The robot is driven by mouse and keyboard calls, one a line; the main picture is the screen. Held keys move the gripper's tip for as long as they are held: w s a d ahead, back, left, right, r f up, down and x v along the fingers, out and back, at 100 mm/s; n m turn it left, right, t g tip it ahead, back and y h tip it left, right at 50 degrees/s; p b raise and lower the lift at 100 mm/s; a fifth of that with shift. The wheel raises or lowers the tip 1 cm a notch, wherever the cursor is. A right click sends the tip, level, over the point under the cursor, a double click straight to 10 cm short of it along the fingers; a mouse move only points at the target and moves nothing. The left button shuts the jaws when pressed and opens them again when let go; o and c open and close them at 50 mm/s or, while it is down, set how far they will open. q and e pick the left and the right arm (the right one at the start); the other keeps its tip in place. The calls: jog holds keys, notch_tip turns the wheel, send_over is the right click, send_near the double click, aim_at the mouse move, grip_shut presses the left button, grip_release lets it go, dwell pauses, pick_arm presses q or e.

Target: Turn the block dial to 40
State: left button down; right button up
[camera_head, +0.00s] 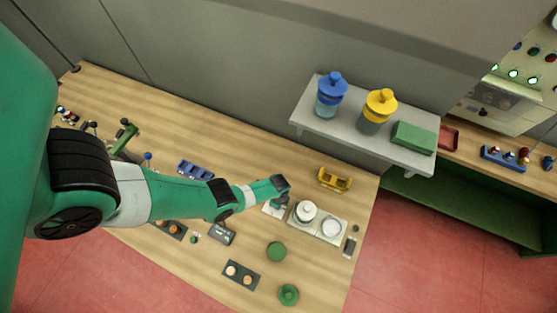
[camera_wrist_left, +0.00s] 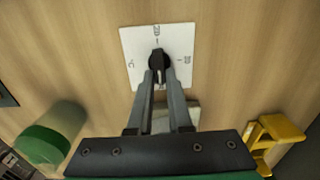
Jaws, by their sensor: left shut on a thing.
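The dial is a white square plate (camera_wrist_left: 183,40) with a black round knob (camera_wrist_left: 157,56) at its middle and dark printed marks around it. My right gripper is not in view.
White round items on a tray (camera_head: 318,222) stand just right of the dial. A yellow holder (camera_head: 335,179) is behind, also at right in the wrist view (camera_wrist_left: 275,133). Green round pieces (camera_head: 277,251) and a dark block (camera_head: 241,275) lie in front. A grey shelf (camera_head: 398,152) overhangs.

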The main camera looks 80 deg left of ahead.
dwell(0.4)
pick_arm(q)
jog(key=c, duration=0.8)
grip_release()
jog(key=shift+c, duration=0.2)
